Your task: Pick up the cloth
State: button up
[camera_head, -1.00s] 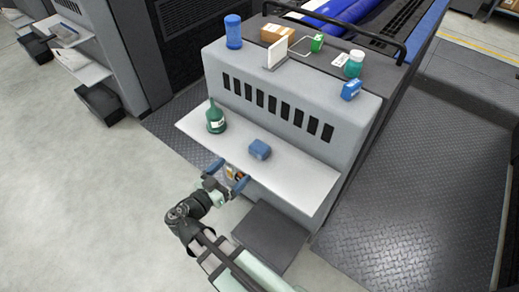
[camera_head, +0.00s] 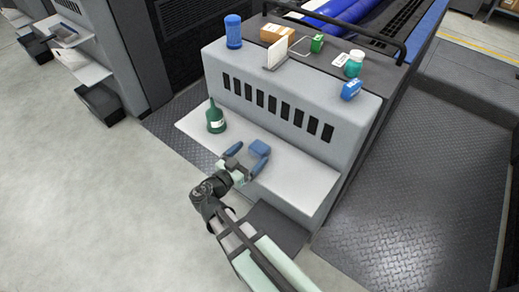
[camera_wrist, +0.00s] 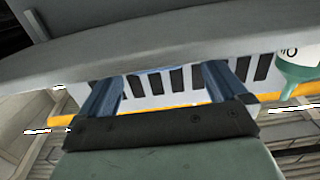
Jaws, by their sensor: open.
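The cloth (camera_head: 260,146) is a small folded blue bundle on the white shelf (camera_head: 308,178). My gripper (camera_head: 248,155) is open, with its two blue fingers spread, at the near side of the cloth. The right finger overlaps the cloth's near edge in the head view, and I cannot tell if they touch. In the wrist view both fingers of my gripper (camera_wrist: 162,85) show apart with nothing held between them. Only a thin blue strip, possibly the cloth, shows there behind the shelf edge (camera_wrist: 180,50).
A green bottle (camera_head: 215,118) stands on the shelf left of the cloth and shows in the wrist view (camera_wrist: 298,68). The shelf's right part is clear.

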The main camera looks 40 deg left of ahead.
aim_at(255, 151)
jog(key=shift+w+d+r, duration=0.1)
jog(key=shift+w, duration=1.2)
jog(key=shift+w+d+r, duration=0.1)
jog(key=shift+w, duration=1.2)
jog(key=c, duration=1)
